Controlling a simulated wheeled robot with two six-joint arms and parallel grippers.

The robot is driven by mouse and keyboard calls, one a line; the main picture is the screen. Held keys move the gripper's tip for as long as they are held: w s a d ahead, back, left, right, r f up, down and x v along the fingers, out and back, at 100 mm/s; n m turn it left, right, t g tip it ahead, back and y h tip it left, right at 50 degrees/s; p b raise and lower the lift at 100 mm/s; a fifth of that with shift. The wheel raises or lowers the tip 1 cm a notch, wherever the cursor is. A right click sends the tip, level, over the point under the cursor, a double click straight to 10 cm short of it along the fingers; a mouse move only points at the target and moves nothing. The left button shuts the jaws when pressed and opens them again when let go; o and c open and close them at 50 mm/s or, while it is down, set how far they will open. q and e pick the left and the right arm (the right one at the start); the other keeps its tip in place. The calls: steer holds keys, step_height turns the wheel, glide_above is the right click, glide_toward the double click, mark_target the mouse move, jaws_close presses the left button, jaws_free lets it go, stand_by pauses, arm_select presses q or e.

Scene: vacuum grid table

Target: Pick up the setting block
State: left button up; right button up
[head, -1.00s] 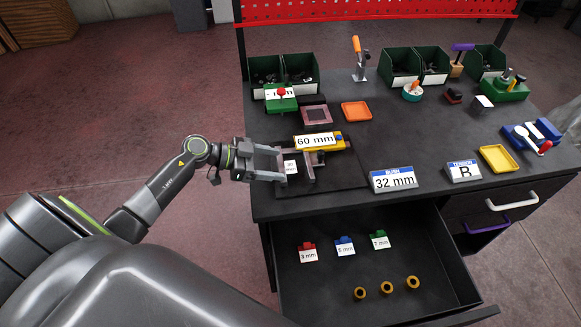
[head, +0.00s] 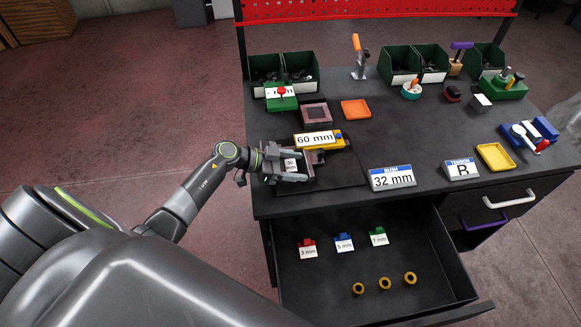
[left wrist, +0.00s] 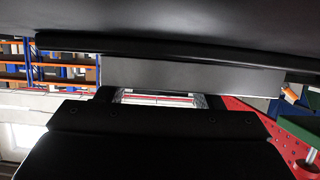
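A small block with a white label (head: 290,166), seemingly reading 30, sits at the left of the dark mat and looks like the setting block. My left gripper (head: 291,167) is at this block, with one finger on its far side and one on its near side. I cannot tell whether the fingers touch it. The fingers partly hide the block. The left wrist view shows a grey bar (left wrist: 190,75) between dark surfaces, too close to identify. My right gripper is not in view.
A yellow tool labelled 60 mm (head: 318,139), with grey jaws, lies just behind and right of the block. A pink-grey square frame (head: 304,115) and orange tray (head: 356,109) lie farther back. The open drawer (head: 430,285) juts out below. Signs (head: 393,178) stand right.

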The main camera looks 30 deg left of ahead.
mark_target(295, 164)
arm_select(q)
steer(key=c, duration=1.1)
steer(key=shift+o, duration=0.2)
step_height(295, 164, up, 10)
steer(key=shift+r, duration=0.1)
